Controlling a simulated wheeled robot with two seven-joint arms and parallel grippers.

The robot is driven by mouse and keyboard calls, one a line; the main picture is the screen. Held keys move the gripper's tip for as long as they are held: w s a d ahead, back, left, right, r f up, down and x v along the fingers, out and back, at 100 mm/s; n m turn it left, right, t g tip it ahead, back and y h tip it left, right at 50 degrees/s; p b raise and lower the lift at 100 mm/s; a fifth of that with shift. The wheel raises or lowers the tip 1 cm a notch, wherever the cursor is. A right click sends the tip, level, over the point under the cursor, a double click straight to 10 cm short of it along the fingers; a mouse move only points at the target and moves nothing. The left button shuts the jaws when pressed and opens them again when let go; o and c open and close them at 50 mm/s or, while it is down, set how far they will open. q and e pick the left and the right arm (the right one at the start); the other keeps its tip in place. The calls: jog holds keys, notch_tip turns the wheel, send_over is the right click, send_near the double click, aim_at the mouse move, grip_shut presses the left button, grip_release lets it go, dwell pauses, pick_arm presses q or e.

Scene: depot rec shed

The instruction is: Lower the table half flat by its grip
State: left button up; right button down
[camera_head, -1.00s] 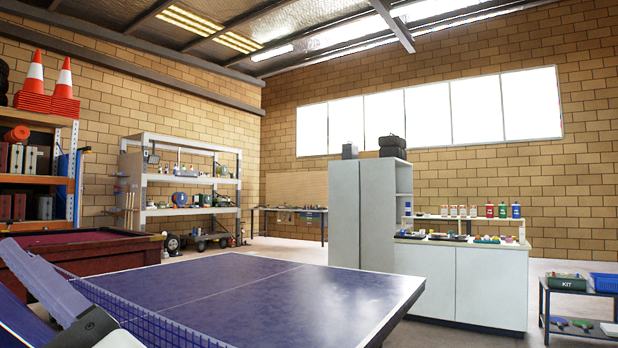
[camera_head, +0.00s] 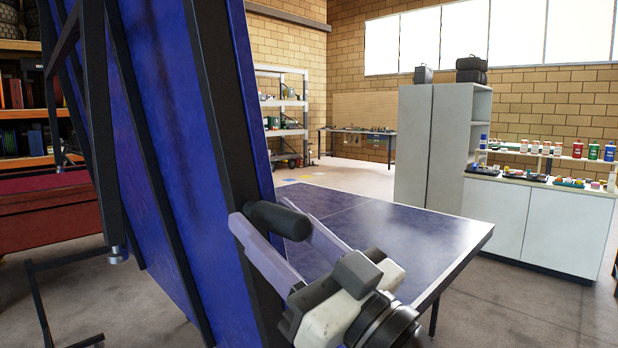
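One blue table half (camera_head: 170,140) stands steeply upright at the left, its dark-framed underside and edge showing. The other half (camera_head: 400,236) lies flat behind it. A black cylindrical grip (camera_head: 278,219) shows at the upright half's right-hand edge. I see a wide gap between the fingers, and contact with the grip cannot be told. The net is hidden.
Dark metal leg frames (camera_head: 100,130) stand at the left, before a red pool table (camera_head: 45,215). A grey cabinet (camera_head: 428,150) and a white counter (camera_head: 540,222) with bottles stand behind right. Bare concrete floor (camera_head: 510,315) lies at the lower right.

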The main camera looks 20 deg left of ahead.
pick_arm(q)
jog(key=w+p, duration=0.1)
jog(key=w+d+m+p, duration=0.1)
jog(key=w, duration=0.1)
jog(key=w+d+m+t, duration=0.1)
jog(key=w, duration=0.1)
jog(key=shift+w+r+h+p, duration=0.25)
jog(key=shift+r+h+p, duration=0.05)
jog(key=shift+r+p, duration=0.1)
jog(key=shift+f, duration=0.1)
